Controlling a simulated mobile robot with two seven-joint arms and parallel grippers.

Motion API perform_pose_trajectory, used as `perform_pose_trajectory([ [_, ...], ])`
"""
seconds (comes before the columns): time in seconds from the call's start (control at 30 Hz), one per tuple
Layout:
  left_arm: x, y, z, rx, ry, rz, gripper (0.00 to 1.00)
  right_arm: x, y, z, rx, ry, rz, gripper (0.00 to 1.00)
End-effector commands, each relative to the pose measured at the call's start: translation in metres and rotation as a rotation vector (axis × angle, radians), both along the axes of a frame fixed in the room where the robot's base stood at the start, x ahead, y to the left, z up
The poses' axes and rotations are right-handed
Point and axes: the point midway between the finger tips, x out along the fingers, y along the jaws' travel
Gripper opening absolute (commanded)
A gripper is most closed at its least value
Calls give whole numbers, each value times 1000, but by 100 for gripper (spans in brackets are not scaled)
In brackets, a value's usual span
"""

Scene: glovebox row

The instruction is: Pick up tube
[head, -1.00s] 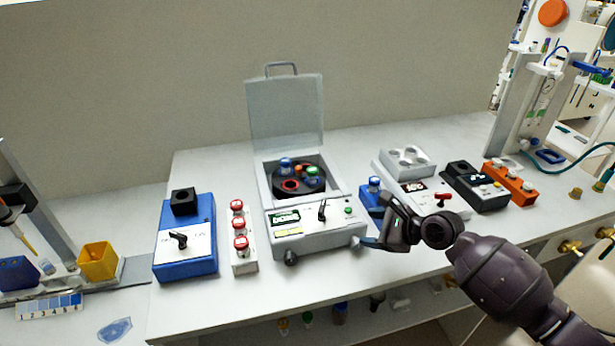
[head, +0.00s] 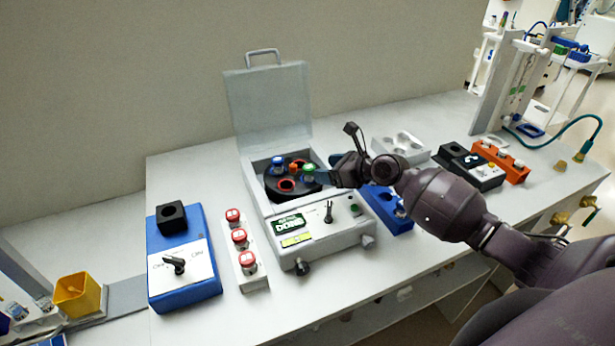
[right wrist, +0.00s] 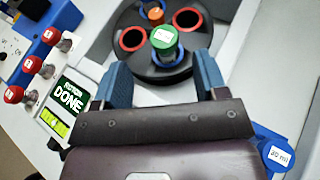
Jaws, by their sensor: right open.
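A tube with a green cap (head: 309,173) stands in the black rotor (head: 275,194) of the open centrifuge (head: 345,228). It also shows in the right wrist view (right wrist: 164,42), just beyond and between my blue fingertips. My right gripper (head: 330,175) is open and empty over the right side of the centrifuge bowl. In the right wrist view the right gripper's fingers (right wrist: 160,68) lie on either side of the line to the green cap, apart from it. A blue-capped tube (head: 278,161) sits farther left in the rotor. My left gripper is not in view.
The raised centrifuge lid (head: 270,105) stands behind the bowl. A rack of red-capped tubes (head: 240,240) and a blue device (head: 182,285) stand to the left. A blue rack (head: 388,212) is close on the right, with a blue-capped tube (right wrist: 276,154) in it.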

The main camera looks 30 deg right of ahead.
Motion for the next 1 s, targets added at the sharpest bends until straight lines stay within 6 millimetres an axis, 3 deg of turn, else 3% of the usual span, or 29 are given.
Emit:
perform_pose_trajectory([
  [0.27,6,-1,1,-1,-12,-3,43,16,9,-8,-2,0,2,66],
  [0.63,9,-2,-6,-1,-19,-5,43,51,24,-27,-2,-1,1,66],
  [0.97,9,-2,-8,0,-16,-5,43,56,27,-30,-3,1,1,66],
  [1.0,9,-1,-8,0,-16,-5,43,56,27,-30,-3,1,1,62],
])
